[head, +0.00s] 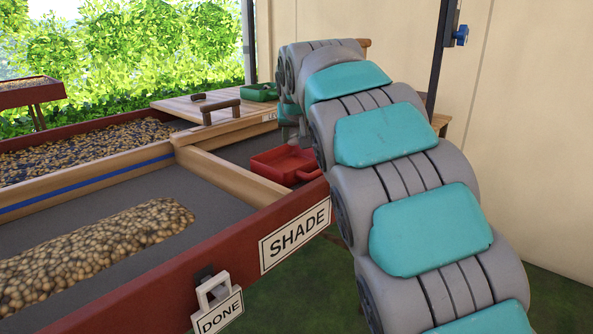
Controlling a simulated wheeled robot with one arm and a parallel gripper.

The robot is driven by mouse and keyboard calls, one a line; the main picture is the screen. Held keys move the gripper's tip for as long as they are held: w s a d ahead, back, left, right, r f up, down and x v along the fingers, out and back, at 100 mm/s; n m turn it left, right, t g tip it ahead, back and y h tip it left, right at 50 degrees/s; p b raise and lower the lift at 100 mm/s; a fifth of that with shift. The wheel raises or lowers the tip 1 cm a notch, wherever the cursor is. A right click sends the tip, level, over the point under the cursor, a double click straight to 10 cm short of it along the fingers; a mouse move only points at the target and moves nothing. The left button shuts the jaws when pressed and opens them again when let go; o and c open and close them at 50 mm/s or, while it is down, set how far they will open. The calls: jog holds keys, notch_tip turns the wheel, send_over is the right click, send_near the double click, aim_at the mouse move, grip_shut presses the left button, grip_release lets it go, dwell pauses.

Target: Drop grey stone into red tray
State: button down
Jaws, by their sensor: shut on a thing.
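The red tray (272,173) sits in the right-hand section of the bed, behind the wooden divider. Its handle points right, and part of it is close to or behind my arm in the picture. My arm rises from the lower right and bends over at the top, just right of the tray. I see no grey stone in this view.
A wooden divider (232,178) separates the tray's section from beans (100,245) on the dark bed. A wooden lid with dark handles (221,111) and a green tray (259,91) lie behind.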

aim_at(294, 146)
jog(key=shift+f+b, duration=0.7)
jog(key=shift+f, duration=1.05)
jog(key=c, duration=0.5)
grip_release()
jog(key=shift+s+r, duration=0.1)
jog(key=shift+v, duration=3.75)
